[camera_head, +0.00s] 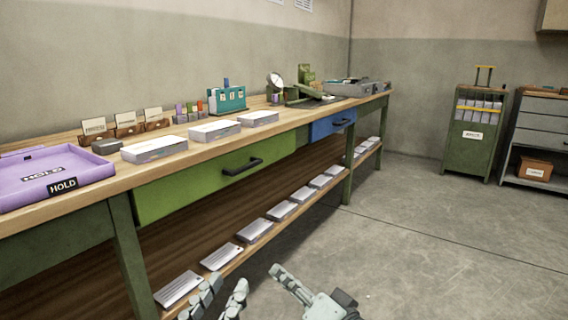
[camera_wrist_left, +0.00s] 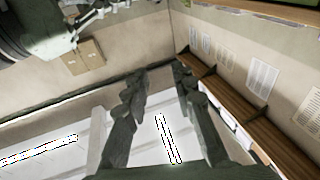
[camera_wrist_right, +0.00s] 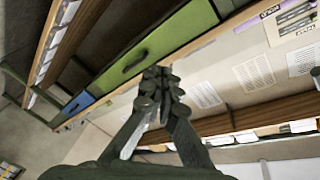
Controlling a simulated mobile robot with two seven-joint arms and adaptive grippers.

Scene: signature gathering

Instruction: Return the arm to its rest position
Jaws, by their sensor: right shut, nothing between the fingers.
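My left gripper (camera_head: 224,288) is low in the head view, in front of the workbench. Its two fingers stand apart and nothing is between them; the gap also shows in the left wrist view (camera_wrist_left: 160,78). My right gripper (camera_head: 277,270) is a little to the right, over the floor, pointing up and left. In the right wrist view its fingertips (camera_wrist_right: 158,74) meet and hold nothing. Both grippers are clear of the bench top. Most of both arms is out of the head view.
The bench top (camera_head: 122,184) carries a purple HOLD tray (camera_head: 62,196), white paper stacks (camera_head: 154,148) and a teal holder (camera_head: 227,99). Below are a green drawer (camera_head: 200,180), a blue drawer (camera_head: 333,124) and a lower shelf with paper stacks (camera_head: 221,257). Floor at right is free; a green cart (camera_head: 472,145) stands beyond.

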